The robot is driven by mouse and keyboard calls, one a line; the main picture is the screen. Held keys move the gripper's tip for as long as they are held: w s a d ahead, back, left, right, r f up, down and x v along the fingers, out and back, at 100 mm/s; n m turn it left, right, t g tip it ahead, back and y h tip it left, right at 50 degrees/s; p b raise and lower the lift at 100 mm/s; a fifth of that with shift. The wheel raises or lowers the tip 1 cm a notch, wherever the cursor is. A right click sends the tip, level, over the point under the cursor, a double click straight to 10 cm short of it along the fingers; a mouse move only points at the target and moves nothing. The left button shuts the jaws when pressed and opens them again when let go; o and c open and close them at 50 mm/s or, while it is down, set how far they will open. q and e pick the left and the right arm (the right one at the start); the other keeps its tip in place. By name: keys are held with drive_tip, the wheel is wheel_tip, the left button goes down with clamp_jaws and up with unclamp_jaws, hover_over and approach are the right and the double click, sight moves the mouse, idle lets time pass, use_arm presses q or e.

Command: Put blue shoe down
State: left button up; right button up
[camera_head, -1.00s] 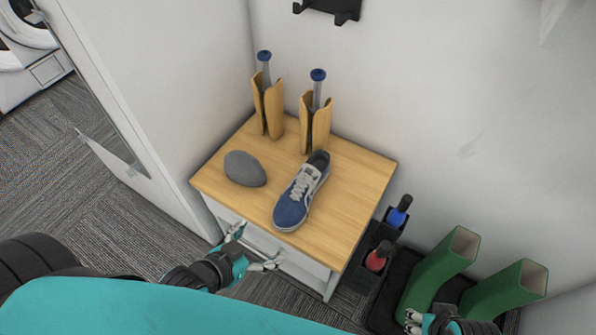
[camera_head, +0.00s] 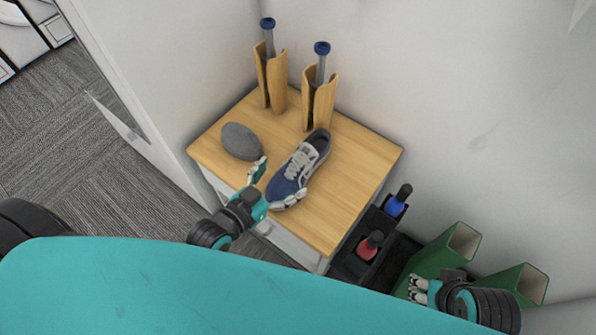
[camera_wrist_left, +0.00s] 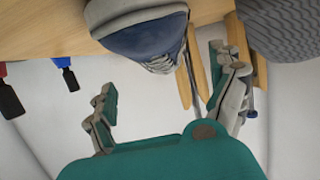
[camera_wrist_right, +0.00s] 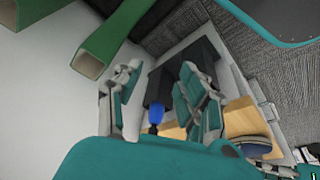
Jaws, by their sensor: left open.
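The blue shoe (camera_head: 300,162) with white laces and grey trim lies on the wooden top of a small cabinet (camera_head: 352,170), its toe towards me. It looks upright on its sole. My left gripper (camera_head: 279,183) is open at the toe, one finger on each side. In the left wrist view the shoe's toe (camera_wrist_left: 150,40) shows above and between the spread fingers of that gripper (camera_wrist_left: 163,80); I cannot tell whether they touch it. My right gripper (camera_head: 418,290) is by the green boot shapes, and in the right wrist view its fingers (camera_wrist_right: 158,85) stand apart, empty.
A grey rounded object (camera_head: 241,141) lies left of the shoe. Two wooden shoe-tree-like forms (camera_head: 319,103) with blue knobs stand behind. A black rack (camera_head: 352,262) with blue and red bottles and two green boot shapes (camera_head: 442,253) are to the right. Walls close the back.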

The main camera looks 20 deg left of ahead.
sight(296, 166)
use_arm(q)
drive_tip(key=shift+x, duration=1.05)
drive_tip(key=b+x, duration=0.1)
drive_tip(key=x, duration=0.1)
drive_tip(key=shift+w+f+b, duration=0.25)
drive_tip(key=shift+w+b, duration=0.05)
drive_tip(key=shift+b, duration=0.1)
drive_tip(key=shift+w+d+f, duration=0.15)
drive_tip(key=shift+w+d, duration=0.15)
drive_tip(key=shift+w, duration=0.5)
drive_tip(key=c, duration=1.6)
drive_tip(key=shift+c, duration=0.2)
use_arm(e)
drive_tip(key=w, duration=0.1)
drive_tip(key=w+t, duration=0.1)
drive_tip(key=w+a+t, duration=0.1)
drive_tip(key=shift+w+f, duration=0.35)
drive_tip(key=shift+w, duration=0.05)
